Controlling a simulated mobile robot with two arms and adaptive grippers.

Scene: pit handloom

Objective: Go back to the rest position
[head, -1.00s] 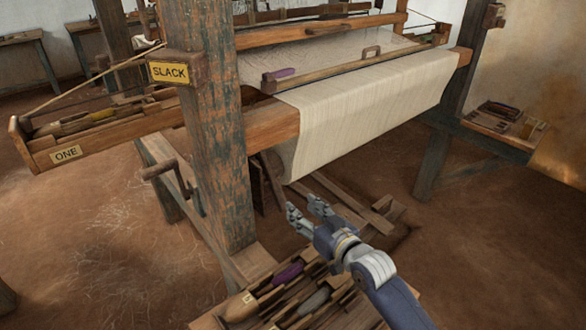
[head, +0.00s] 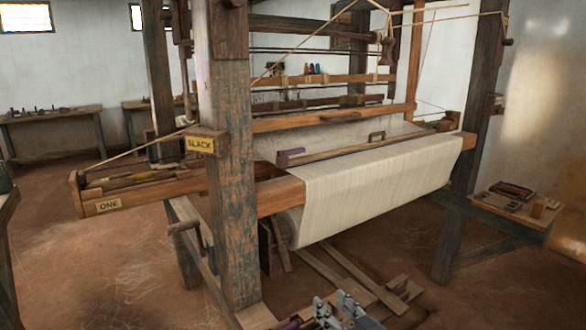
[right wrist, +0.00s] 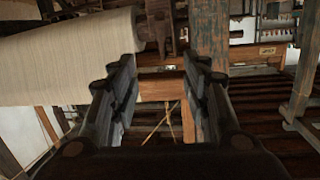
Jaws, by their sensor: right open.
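My right gripper (head: 334,308) is at the bottom edge of the head view, low in front of the loom. Its fingers are apart with nothing between them, as the right wrist view (right wrist: 163,85) also shows. The loom's cloth roll (head: 375,190) is beyond and above it in the head view. The cream cloth (right wrist: 65,60) fills the upper left of the wrist view. My left gripper is not in view.
The loom's thick front post (head: 232,180) stands left of the gripper, with a SLACK sign (head: 200,144). A box marked ONE (head: 108,205) juts out left. A side table (head: 512,207) with tools stands at right. Floor planks (head: 350,270) lie under the cloth.

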